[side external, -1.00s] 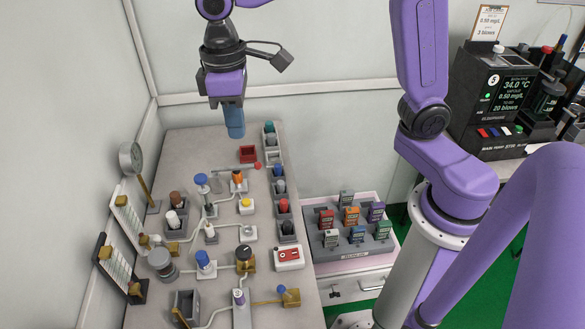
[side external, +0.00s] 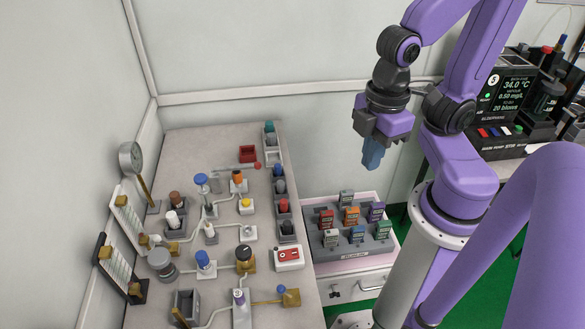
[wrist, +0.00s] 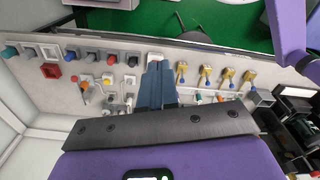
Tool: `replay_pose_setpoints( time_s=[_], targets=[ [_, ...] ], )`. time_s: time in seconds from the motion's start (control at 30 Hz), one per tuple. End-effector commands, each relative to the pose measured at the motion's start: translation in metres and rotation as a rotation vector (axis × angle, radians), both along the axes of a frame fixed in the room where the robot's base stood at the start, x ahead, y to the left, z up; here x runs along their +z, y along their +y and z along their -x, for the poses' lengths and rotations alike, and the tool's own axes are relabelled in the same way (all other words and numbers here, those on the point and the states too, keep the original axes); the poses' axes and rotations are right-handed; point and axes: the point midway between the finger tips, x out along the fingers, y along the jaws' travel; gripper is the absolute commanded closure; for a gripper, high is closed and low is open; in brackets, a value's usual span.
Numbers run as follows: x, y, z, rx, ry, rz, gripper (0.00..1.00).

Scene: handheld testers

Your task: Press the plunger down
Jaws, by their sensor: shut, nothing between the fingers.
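My gripper (side external: 371,160) is shut and empty, with its blue fingers together. It hangs in the air at the right of the side external view, above and behind the tester tray and well away from the bench fittings. The closed fingers (wrist: 157,82) also show in the wrist view. Several capped fittings stand upright on the grey bench (side external: 190,142), among them a tall blue-topped one (side external: 201,180), a white one with a blue top (side external: 203,260) and a purple-capped one (side external: 239,297). I cannot tell which fitting is the plunger. No fitting is touched by my gripper.
A tray of coloured handheld testers (side external: 352,238) stands right of the bench. A black pump unit (side external: 497,95) stands at the right.

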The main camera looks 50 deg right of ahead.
Motion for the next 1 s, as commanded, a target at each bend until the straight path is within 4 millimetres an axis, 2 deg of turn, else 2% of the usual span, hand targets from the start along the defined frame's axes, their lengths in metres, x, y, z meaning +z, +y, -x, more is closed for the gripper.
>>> replay_pose_setpoints(
  time_s=[0.27, 0.43, 0.7, 1.0],
  targets=[
    [0.001, 0.003, -0.003, -0.01, 0.001, 0.002, 1.0],
    [0.006, 0.022, -0.026, -0.069, 0.007, 0.009, 1.0],
    [0.013, 0.072, -0.097, -0.247, 0.026, 0.027, 1.0],
    [0.004, 0.114, -0.187, -0.449, 0.049, 0.047, 1.0]
  ],
)
